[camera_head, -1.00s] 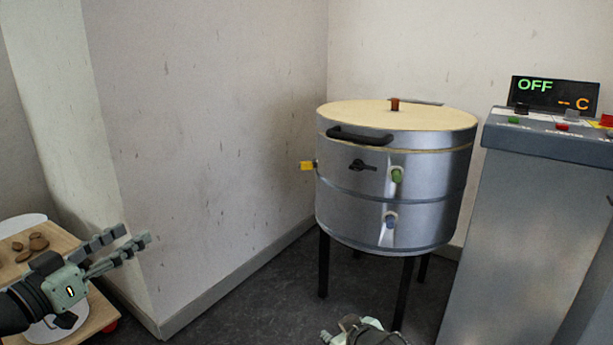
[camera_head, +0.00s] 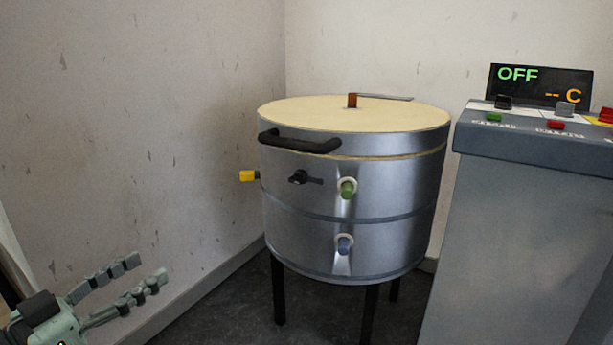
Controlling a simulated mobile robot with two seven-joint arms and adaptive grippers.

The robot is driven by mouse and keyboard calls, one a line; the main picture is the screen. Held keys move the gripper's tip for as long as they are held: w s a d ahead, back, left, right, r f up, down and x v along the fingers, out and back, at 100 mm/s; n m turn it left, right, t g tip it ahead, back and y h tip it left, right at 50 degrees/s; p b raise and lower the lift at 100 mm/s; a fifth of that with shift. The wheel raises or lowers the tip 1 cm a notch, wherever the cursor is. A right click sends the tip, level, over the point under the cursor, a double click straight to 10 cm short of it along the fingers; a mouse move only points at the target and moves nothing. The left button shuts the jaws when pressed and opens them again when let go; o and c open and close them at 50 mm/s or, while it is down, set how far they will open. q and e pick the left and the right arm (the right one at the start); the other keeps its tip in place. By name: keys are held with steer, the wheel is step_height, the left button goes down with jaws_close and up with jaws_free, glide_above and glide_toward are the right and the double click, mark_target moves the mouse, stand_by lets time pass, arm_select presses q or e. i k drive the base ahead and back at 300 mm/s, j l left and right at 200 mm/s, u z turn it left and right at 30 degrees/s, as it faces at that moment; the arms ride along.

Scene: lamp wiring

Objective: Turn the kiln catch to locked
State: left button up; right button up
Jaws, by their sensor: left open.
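The kiln (camera_head: 390,200) is a round silver drum with a pale lid (camera_head: 400,117), standing on dark legs in the corner. The lid is down. The kiln catch (camera_head: 300,178) is a small black lever on the drum's front, below the black lid handle (camera_head: 300,142). Its lever lies about level, with its narrow end to the right. My left gripper (camera_head: 140,283) is at the lower left, fingers apart and empty, well short of the kiln and pointing toward it. My right gripper is out of the picture.
A green plug (camera_head: 348,189) and a blue plug (camera_head: 344,245) stick out right of the catch. A yellow knob (camera_head: 248,176) is on the kiln's left side. A grey control console (camera_head: 530,220) stands at the right, its display (camera_head: 540,86) reading OFF. Floor before the kiln is clear.

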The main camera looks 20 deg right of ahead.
mark_target(300, 178)
steer(key=i+l, duration=0.15)
steer(key=l, duration=0.2)
steer(key=i+l, duration=0.2)
steer(key=l, duration=0.15)
steer(key=i+l, duration=0.15)
steer(key=l, duration=0.15)
steer(key=i+l, duration=0.15)
steer(key=l, duration=0.2)
